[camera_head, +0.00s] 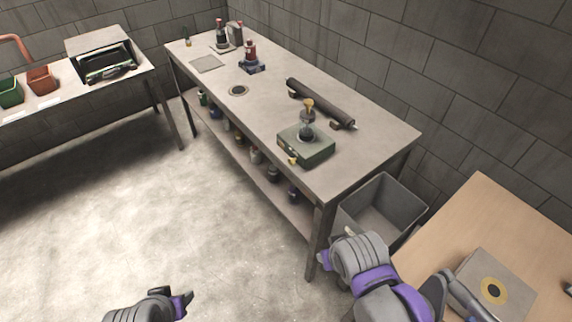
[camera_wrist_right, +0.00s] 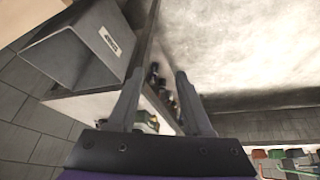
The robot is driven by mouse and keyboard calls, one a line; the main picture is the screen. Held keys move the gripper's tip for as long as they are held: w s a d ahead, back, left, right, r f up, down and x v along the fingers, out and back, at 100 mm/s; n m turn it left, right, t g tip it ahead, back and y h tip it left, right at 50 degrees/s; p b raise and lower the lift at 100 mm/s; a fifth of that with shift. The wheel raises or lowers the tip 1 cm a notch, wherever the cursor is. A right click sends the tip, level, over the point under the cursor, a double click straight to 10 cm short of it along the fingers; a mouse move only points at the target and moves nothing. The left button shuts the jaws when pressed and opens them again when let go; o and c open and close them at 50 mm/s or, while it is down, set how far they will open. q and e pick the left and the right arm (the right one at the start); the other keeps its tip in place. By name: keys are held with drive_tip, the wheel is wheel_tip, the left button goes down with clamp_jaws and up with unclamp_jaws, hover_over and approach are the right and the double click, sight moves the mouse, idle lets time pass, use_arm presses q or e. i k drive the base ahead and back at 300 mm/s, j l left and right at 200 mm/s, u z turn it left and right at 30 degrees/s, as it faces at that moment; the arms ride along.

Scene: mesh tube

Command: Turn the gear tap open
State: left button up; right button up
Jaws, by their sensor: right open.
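A green box device (camera_head: 306,144) stands on the near part of the long grey workbench. A dark upright fitting with a brass-coloured top (camera_head: 308,104) rises from it. A small yellow piece (camera_head: 293,161) sits at its front left; I cannot tell which part is the gear tap. My right gripper (camera_wrist_right: 158,78) is open and empty, apart from the device, near the bench's near corner. The device shows only partly, small, between its fingers in the right wrist view. My left gripper (camera_head: 182,302) is low over the floor, away from the bench; its jaws are unclear.
The workbench (camera_head: 270,60) also holds a dark roller (camera_head: 320,103), a red-topped device (camera_head: 250,55) and bottles. A grey bin (camera_head: 383,209) stands by the bench's near end, close to my right arm. A wooden table (camera_head: 500,215) is at right. Floor (camera_head: 130,220) left of the bench is clear.

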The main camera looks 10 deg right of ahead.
sight(291, 160)
drive_tip(key=z, duration=1.45)
drive_tip(key=j+z, duration=0.4)
drive_tip(key=i+j+z, duration=0.1)
drive_tip(key=z, duration=0.3)
drive_tip(key=j+z, duration=0.65)
drive_tip(key=k+j+z, duration=0.3)
drive_tip(key=j+z, duration=0.25)
drive_tip(key=k+j+z, duration=0.25)
drive_tip(key=j, duration=0.3)
drive_tip(key=k+j+z, duration=0.2)
drive_tip(key=k+j, duration=0.55)
drive_tip(key=j, duration=0.15)
drive_tip(key=k+j, duration=0.4)
drive_tip(key=j, duration=0.2)
drive_tip(key=k+j+z, duration=0.1)
drive_tip(key=k+j, duration=0.35)
drive_tip(key=j, duration=0.1)
